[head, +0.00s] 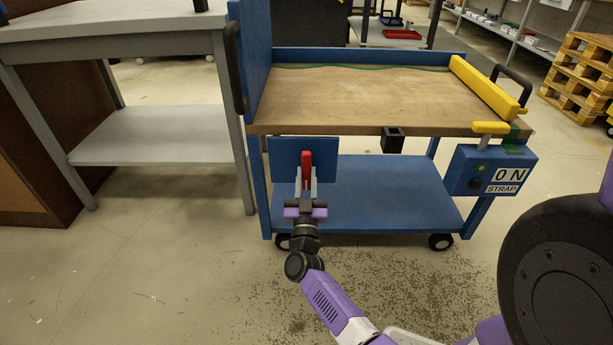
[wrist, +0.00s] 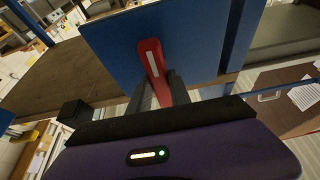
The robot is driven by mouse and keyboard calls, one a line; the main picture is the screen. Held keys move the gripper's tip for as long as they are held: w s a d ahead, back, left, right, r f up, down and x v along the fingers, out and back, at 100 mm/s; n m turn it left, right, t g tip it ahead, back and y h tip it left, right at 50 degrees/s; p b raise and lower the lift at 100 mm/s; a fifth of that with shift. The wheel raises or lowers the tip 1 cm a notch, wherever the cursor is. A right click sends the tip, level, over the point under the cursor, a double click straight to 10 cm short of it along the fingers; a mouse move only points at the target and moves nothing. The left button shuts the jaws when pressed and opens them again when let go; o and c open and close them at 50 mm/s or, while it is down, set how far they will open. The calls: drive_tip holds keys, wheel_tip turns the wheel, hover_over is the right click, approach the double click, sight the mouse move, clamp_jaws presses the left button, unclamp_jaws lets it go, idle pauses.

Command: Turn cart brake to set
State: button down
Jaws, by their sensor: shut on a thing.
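The cart (head: 350,192) is blue with a wooden top. A blue plate (head: 284,152) on its near left side carries a red brake lever (head: 306,160). The lever stands roughly upright in the head view. In the wrist view the red lever (wrist: 153,68), with a pale stripe, rises in front of the blue plate (wrist: 195,45). My gripper (head: 306,183) is in front of the plate, shut on the lever's lower part. The fingers (wrist: 160,92) hide part of the lever and its pivot.
A blue box (head: 487,172) with an "0 N STRAP" label and a yellow handle (head: 491,127) hangs at the cart's right. A yellow bar (head: 488,87) lies along the top's right edge. A grey table (head: 150,135) stands close on the left. The floor in front is clear.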

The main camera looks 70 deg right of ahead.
idle(0.4)
drive_tip(key=c, duration=1.2)
unclamp_jaws()
drive_tip(key=p+v, duration=0.2)
drive_tip(key=v, duration=0.5)
drive_tip(key=shift+s+a, duration=0.15)
drive_tip(key=shift+a, duration=0.2)
drive_tip(key=shift+f, duration=0.1)
